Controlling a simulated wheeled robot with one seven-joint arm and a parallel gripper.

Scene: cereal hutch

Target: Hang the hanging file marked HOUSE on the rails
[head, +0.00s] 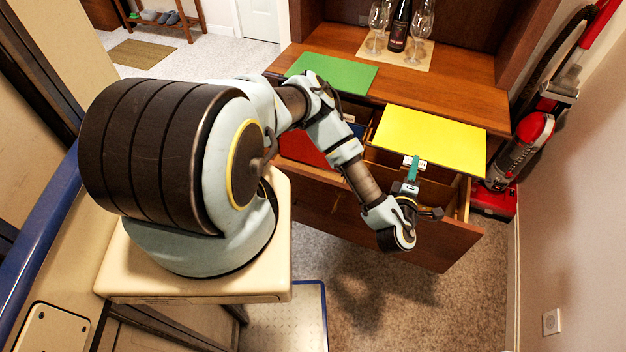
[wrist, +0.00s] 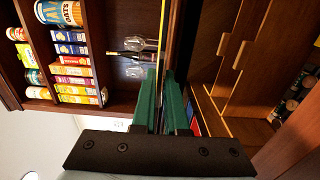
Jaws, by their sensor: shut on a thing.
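A flat yellow hanging file (head: 430,138) is held roughly level above the open drawer (head: 385,222) and the counter's front edge. Its white tab shows at the near edge, too small to read. My gripper (head: 411,168) is shut on that near edge. In the wrist view the green fingers (wrist: 161,100) close on the file, which shows edge-on as a thin yellow strip (wrist: 162,38). A green file (head: 332,72) lies flat on the counter. Inside the drawer, a red file (head: 302,150) is at the left. The yellow file hides much of the drawer's right part and rails.
A wine bottle (head: 399,27) and glasses (head: 377,22) stand on a mat on the counter (head: 470,88). A red vacuum cleaner (head: 520,150) stands right of the hutch. Shelves hold cereal boxes (wrist: 72,70). The carpet (head: 440,300) before the drawer is clear.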

